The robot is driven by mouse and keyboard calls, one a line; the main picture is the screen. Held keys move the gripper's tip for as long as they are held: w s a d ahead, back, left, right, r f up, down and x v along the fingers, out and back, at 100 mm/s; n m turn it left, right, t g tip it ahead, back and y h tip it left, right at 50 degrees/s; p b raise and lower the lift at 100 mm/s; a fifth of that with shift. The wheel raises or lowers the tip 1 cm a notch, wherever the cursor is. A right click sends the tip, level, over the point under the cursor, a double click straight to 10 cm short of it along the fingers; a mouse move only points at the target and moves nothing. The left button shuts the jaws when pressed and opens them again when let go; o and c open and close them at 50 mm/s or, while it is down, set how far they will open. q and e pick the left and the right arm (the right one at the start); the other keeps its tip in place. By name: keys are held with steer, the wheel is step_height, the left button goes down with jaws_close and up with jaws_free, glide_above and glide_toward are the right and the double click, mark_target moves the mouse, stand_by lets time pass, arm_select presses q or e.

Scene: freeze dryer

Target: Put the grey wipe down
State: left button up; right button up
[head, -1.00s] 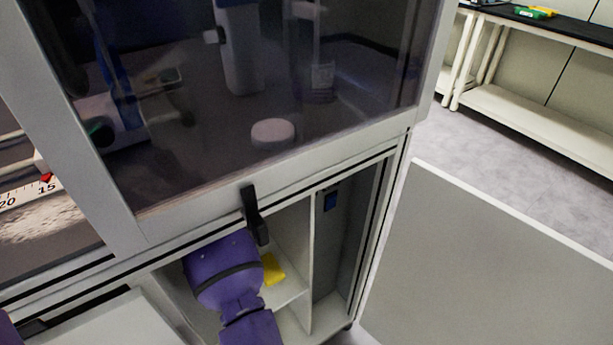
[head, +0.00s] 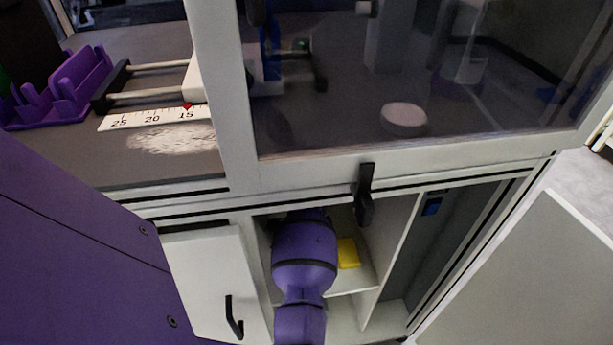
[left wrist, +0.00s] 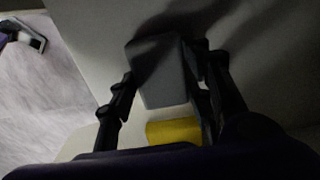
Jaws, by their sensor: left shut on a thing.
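The grey wipe (left wrist: 158,77) is a small grey block in the left wrist view. My left gripper (left wrist: 164,68) has a finger on each side of it and is shut on it. I cannot tell whether the wipe touches the shelf. A yellow wipe (left wrist: 174,131) lies close by; it also shows in the head view (head: 348,253) on the cabinet shelf (head: 362,275). In the head view my left arm reaches into the open lower cabinet and hides its gripper and the grey wipe. My right gripper is not in view.
The shelf is bounded on the right by a divider (head: 392,258). A white door (head: 212,280) with a black handle is at the left and a grey door panel (head: 530,275) at the right. A black handle (head: 365,195) hangs above the opening. Above are glass and a purple rack (head: 68,92).

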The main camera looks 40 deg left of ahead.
arm_select(q)
steer(key=o, duration=0.9)
step_height(320, 180, up, 8)
steer(key=shift+f+p, duration=0.1)
steer(key=shift+p, duration=0.65)
steer(key=shift+d+f, duration=0.1)
